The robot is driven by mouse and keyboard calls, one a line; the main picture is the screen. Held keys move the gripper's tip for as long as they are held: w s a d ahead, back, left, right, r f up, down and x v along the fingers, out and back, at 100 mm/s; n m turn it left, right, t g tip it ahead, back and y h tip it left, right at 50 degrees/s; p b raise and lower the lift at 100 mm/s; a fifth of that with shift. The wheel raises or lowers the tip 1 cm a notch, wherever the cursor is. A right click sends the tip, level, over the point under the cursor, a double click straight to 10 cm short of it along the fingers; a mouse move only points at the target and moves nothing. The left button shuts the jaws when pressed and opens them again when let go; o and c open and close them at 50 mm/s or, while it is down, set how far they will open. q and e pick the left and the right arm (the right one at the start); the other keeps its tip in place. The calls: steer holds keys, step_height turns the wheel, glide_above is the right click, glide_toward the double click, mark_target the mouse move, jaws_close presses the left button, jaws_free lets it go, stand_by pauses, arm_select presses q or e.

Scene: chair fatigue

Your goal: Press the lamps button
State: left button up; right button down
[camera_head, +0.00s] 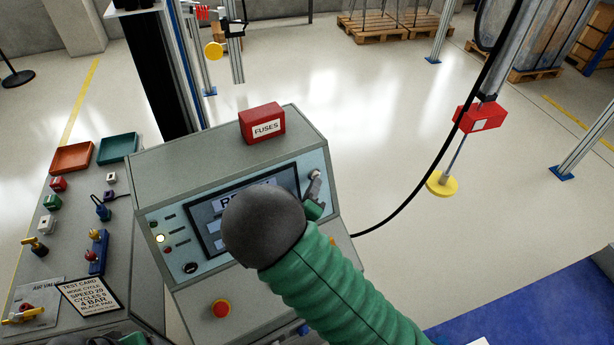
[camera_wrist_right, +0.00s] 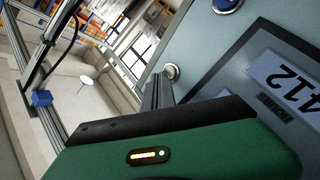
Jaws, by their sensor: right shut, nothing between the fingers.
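The grey console (camera_head: 205,150) has a light blue panel with a dark screen (camera_head: 288,181). My right gripper (camera_head: 316,180) is shut and empty at the panel's right side, and my dark wrist hides part of the screen. In the right wrist view, the closed fingers (camera_wrist_right: 157,88) point at a round silver button (camera_wrist_right: 171,71). The tips are at or very near it; I cannot tell whether they touch. A blue button (camera_wrist_right: 228,5) is further along the panel. No lamps label is readable. My left gripper is not in view.
A red fuses box (camera_head: 262,124) sits on the console top. A red stop button (camera_head: 221,308) is on the lower front. The left bench holds a test card (camera_head: 89,296), an orange tray (camera_head: 72,158), a green tray (camera_head: 117,148) and several fittings. A black cable curves at right.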

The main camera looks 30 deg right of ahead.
mark_target(315, 176)
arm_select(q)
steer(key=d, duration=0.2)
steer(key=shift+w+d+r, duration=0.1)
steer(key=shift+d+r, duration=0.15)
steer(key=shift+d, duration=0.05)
arm_select(e)
steer(key=d, duration=0.2)
steer(key=w+d+f, duration=0.1)
steer(key=shift+d, duration=0.15)
stand_by(1.2)
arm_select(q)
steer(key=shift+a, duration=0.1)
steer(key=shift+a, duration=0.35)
arm_select(e)
steer(key=shift+w+a+r, duration=0.1)
steer(key=shift+a, duration=0.3)
